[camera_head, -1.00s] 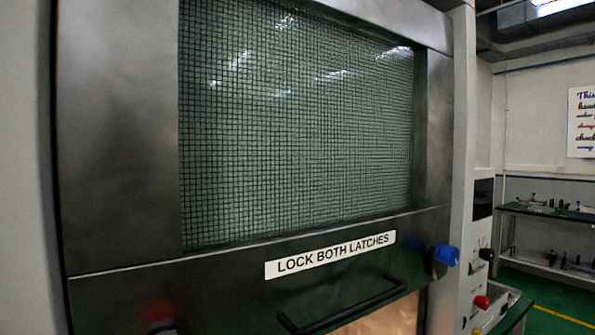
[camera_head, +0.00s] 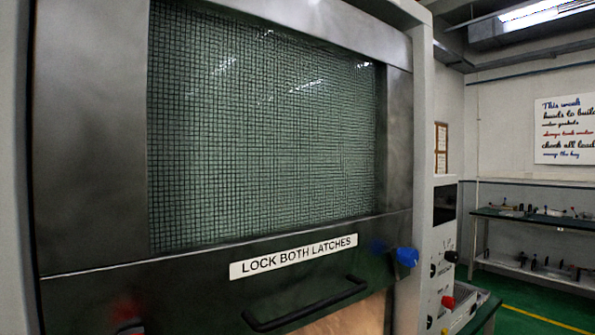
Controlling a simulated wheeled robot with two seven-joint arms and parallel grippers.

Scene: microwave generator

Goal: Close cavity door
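The cavity door (camera_head: 90,250) fills most of the view, with a large mesh window (camera_head: 265,130) in its metal frame. A white label (camera_head: 293,257) on its lower part reads "LOCK BOTH LATCHES". A black bar handle (camera_head: 305,310) sits below the label. A blue knob (camera_head: 406,257) is at the lower right of the door. A reddish spot and a dark part show at the lower left edge, too dim to make out. A copper-coloured surface (camera_head: 350,318) shows below the door's lower edge. Neither of my grippers is in view.
To the right is a control panel (camera_head: 441,260) with a dark screen, a black knob and a red button (camera_head: 447,302). Farther right are a workbench (camera_head: 545,219) with small items, a wall sign (camera_head: 564,130) and open green floor with a yellow line.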

